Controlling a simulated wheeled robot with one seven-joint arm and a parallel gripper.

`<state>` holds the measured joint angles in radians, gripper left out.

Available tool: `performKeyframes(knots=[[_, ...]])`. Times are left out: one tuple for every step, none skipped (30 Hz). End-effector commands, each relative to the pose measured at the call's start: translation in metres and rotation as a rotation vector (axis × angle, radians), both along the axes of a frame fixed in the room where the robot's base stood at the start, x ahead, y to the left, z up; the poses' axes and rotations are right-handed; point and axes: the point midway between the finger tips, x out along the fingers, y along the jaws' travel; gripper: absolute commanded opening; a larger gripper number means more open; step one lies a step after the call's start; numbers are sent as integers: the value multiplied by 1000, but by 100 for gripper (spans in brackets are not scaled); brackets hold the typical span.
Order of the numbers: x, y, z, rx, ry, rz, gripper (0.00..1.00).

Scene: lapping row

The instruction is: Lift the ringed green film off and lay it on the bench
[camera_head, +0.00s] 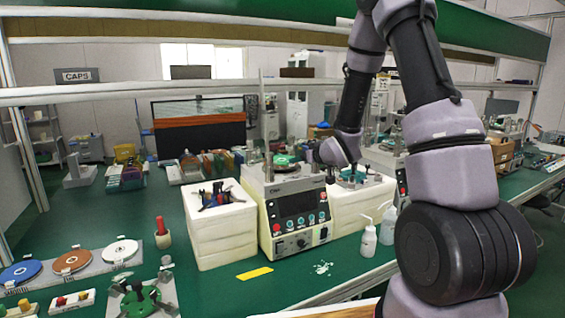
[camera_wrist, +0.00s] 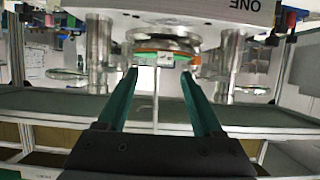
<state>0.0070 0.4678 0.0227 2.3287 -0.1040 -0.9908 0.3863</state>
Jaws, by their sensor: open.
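The green film (camera_head: 284,160) lies on the round platen on top of the lapping machine (camera_head: 297,206) in the head view. No ring marking can be made out at this size. The wrist view is upside down and shows the platen edge-on, with an orange rim and a thin green strip (camera_wrist: 172,58) along it. My gripper (camera_wrist: 158,77) is open and empty. Its two green fingers point at the platen edge, with a gap between the tips and the edge. In the head view my arm's end is just right of the platen, and the fingertips are hard to see.
White foam blocks (camera_head: 219,236) stand left of the machine, with dark tools on top. Wash bottles (camera_head: 369,238) stand to the right. Blue, brown and white discs (camera_head: 72,261) lie on the left. A yellow strip (camera_head: 254,273) lies in front.

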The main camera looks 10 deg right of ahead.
Motion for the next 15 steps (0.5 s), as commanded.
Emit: performKeyframes(knots=[[3, 3, -3, 0, 1, 1, 68], [6, 5, -4, 0, 1, 2, 68], [10, 8, -7, 0, 1, 3, 68], [14, 10, -9, 0, 1, 3, 68], [17, 12, -12, -1, 2, 2, 68], [22, 16, -14, 0, 1, 2, 68], [26, 18, -16, -1, 1, 3, 68], [30, 18, -18, -1, 1, 3, 68], [34, 19, -19, -1, 0, 1, 68], [37, 20, -20, -1, 0, 1, 68], [38, 20, -21, -1, 1, 1, 68], [40, 21, -22, -1, 1, 1, 68], [41, 21, -22, -1, 1, 1, 68], [42, 21, -22, -1, 1, 0, 68], [42, 21, -22, -1, 0, 0, 68]])
